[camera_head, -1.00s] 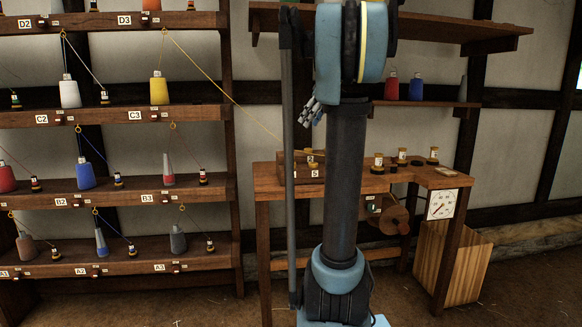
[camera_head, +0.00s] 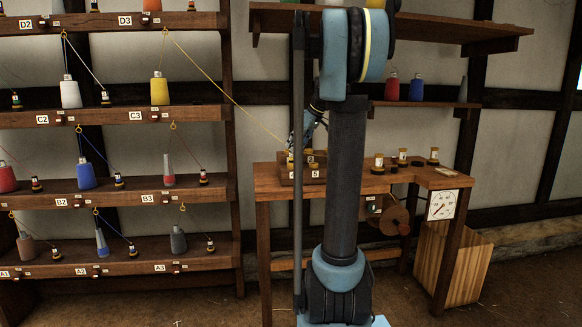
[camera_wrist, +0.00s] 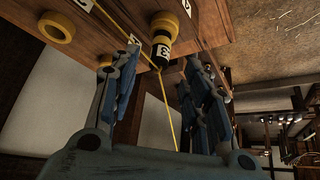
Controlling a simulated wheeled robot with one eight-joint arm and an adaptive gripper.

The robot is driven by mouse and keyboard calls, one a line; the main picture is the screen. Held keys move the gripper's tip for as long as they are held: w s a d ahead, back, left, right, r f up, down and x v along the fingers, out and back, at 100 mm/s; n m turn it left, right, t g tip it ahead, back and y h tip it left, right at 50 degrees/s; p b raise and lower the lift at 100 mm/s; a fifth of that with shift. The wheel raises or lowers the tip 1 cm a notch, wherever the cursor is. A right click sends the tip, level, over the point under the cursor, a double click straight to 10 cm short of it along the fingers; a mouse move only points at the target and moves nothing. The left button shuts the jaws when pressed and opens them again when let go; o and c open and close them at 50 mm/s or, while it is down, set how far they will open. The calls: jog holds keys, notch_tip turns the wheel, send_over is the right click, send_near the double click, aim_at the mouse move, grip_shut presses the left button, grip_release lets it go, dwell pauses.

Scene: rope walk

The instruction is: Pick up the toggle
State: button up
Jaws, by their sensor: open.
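A toggle (camera_wrist: 161,36) with a yellow top, black body and a white label reading 3 stands on the wooden block in the wrist view. A thin yellow cord (camera_wrist: 168,105) runs close by it. My gripper (camera_wrist: 164,60) is open; its two blue-grey fingers are on either side of the view, with the toggle just beyond and between the tips. I see no contact. In the head view my gripper (camera_head: 300,143) hangs just above the block (camera_head: 299,176), partly hidden by my arm. A yellow-topped toggle (camera_head: 309,156) shows there too.
A second yellow ring-topped piece (camera_wrist: 57,27) is on the block to the left. The yellow cord (camera_head: 230,94) slants from the bobbin shelf (camera_head: 195,113) towards the block.

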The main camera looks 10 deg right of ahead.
aim_at(292, 159)
jog(key=x, duration=0.5)
jog(key=shift+w, duration=0.15)
jog(key=shift+c, duration=0.5)
grip_shut()
